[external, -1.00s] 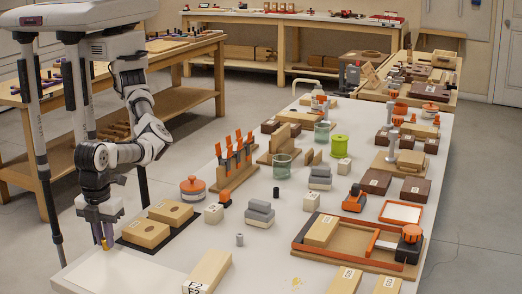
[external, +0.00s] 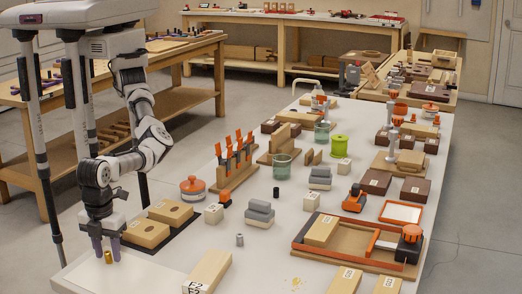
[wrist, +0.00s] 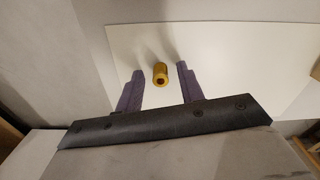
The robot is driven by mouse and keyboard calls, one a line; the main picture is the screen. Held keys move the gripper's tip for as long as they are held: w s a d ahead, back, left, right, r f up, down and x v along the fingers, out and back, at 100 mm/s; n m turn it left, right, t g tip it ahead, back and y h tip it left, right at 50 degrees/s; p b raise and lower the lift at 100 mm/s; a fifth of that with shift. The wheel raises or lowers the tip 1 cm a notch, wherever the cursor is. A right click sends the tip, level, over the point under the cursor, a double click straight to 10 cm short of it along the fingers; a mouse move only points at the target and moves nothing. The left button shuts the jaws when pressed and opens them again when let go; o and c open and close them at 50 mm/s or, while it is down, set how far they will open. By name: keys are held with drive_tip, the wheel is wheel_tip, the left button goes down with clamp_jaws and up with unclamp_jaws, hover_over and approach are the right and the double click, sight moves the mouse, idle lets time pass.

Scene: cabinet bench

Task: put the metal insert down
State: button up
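The metal insert is a small gold-coloured cylinder (external: 108,257) near the front left corner of the table. In the wrist view the insert (wrist: 160,74) shows a dark hole in its end, over a plain white surface. My gripper (external: 107,250) is low over the table with its purple fingers spread around the insert. In the wrist view my gripper (wrist: 159,76) has a clear gap between each finger and the insert. The insert appears to stand on the white surface; its exact contact is hard to see.
A white panel (external: 130,276) covers the table's front left corner. Two wooden blocks with holes (external: 146,232) sit on a dark mat just behind and right of my gripper. A long wooden block (external: 207,273) lies further right. The table edge is close on the left.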

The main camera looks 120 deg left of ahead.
sight(108, 252)
wheel_tip(108, 252, up, 11)
drive_tip(key=b, duration=0.1)
drive_tip(key=shift+r+b, duration=0.2)
drive_tip(key=shift+b, duration=0.15)
drive_tip(key=shift+o, duration=0.4)
drive_tip(key=shift+r, duration=0.5)
